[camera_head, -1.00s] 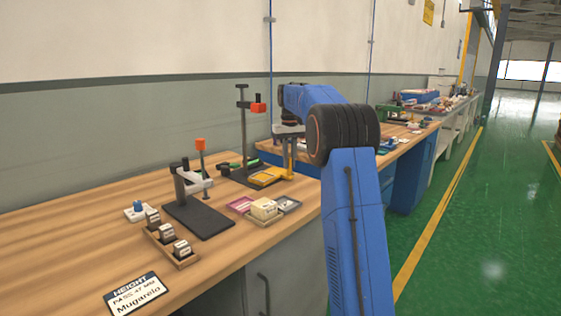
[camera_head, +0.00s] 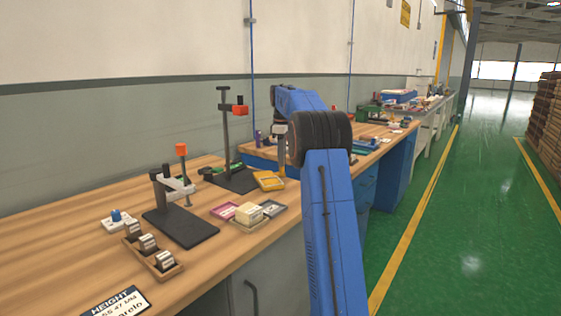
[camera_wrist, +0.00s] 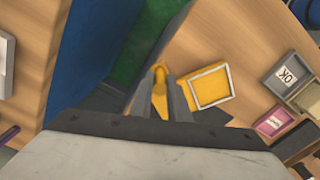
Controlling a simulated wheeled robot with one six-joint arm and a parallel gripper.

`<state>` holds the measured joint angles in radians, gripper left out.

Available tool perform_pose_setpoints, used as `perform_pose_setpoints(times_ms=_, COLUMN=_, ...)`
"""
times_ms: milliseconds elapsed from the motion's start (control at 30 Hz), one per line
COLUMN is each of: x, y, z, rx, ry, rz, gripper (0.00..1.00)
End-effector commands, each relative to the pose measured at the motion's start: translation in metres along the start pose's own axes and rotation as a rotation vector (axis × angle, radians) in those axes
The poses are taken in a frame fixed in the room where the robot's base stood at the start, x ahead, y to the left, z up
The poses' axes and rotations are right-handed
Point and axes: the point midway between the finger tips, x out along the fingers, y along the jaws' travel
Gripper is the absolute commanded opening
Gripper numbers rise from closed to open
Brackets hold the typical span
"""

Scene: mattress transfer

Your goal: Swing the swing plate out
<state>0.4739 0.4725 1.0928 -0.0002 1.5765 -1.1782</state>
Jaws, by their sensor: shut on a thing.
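The yellow swing plate (camera_head: 270,181) lies low at the right side of a black stand (camera_head: 226,135) with a red-orange part on its arm. In the wrist view the plate (camera_wrist: 211,87) has a pale rectangular frame on it and sits just right of my fingertips. My gripper (camera_head: 283,168) is above the plate's back edge, pointing down. In the wrist view my gripper (camera_wrist: 163,90) is shut on a yellow upright part, which appears to be the plate's handle. How it joins the plate is partly hidden by my fingers.
A magenta tray (camera_head: 224,211), a cream block (camera_head: 249,213) and a grey tray (camera_head: 272,208) lie in front of the plate. A second black stand (camera_head: 180,224) and a wooden block holder (camera_head: 150,250) are nearer. A second bench stands behind, with a green aisle at right.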

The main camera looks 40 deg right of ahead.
Motion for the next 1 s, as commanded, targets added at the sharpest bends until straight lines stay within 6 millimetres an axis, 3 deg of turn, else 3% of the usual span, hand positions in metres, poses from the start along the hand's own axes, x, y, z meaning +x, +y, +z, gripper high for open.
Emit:
perform_pose_setpoints(times_ms=500, x=0.000, y=0.025, z=-0.011, rx=-0.339, ry=0.000, rz=0.000, gripper=0.00)
perform_pose_setpoints(times_ms=1000, x=-0.001, y=0.030, z=-0.014, rx=-0.404, ry=0.001, rz=0.003, gripper=0.00)
